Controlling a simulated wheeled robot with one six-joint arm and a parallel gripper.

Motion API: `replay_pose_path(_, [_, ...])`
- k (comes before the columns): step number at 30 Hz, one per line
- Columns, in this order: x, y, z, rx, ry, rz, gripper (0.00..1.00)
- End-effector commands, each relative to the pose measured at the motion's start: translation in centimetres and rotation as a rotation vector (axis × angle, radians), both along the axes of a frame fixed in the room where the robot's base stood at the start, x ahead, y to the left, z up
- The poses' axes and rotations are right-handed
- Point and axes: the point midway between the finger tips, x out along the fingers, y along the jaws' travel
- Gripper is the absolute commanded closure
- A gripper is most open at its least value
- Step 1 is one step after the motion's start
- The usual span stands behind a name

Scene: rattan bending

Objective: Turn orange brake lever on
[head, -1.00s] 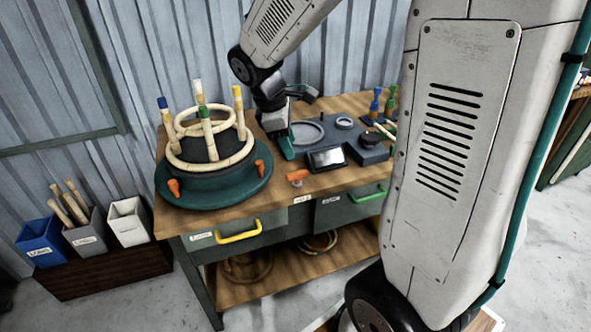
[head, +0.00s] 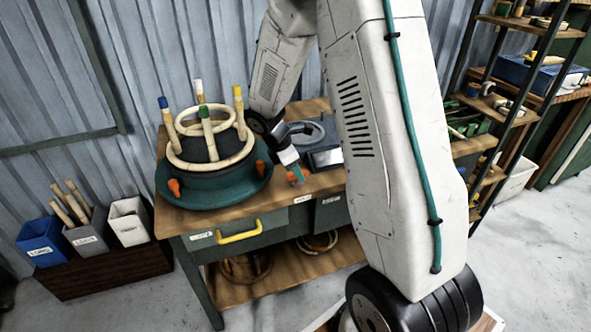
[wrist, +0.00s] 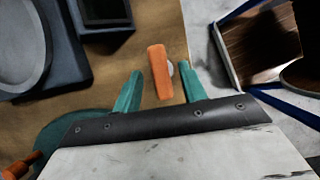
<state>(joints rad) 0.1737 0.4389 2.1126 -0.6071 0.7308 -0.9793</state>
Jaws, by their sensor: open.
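The orange brake lever (wrist: 160,72) is at the front edge of the wooden workbench. In the wrist view it stands between the two green fingers of my gripper (wrist: 158,92), which are open with a gap on each side of it. In the head view my gripper (head: 296,176) is low at the bench's front edge, and the orange lever partly shows there. Another orange lever (head: 175,186) is on the left of the round green turntable (head: 200,197), and an orange piece (wrist: 18,168) shows at the wrist view's lower left.
The turntable bears a rattan ring form (head: 210,160) with several colour-tipped posts, close left of my gripper. A grey device with a screen (head: 325,158) stands behind right. A drawer with a yellow handle (head: 239,233) is below. Bins (head: 128,222) stand at left, a shelf (head: 505,100) at right.

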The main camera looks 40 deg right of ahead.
Motion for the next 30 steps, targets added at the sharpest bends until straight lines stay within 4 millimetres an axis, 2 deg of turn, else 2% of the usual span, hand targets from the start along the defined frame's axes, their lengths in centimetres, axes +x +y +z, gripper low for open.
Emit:
replay_pose_path(9, [-0.05, -0.16, -0.4, 0.001, -0.002, -0.001, 0.58])
replay_pose_path(10, [-0.06, -0.16, -0.4, 0.001, -0.002, -0.001, 0.64])
replay_pose_path(14, [-0.05, -0.15, -0.39, 0.001, -0.002, -0.001, 1.0])
replay_pose_path(23, [-0.02, -0.17, -0.35, 0.0, -0.001, -0.018, 1.0])
replay_pose_path(30, [0.05, -0.22, -0.36, 0.0, -0.001, -0.12, 1.0])
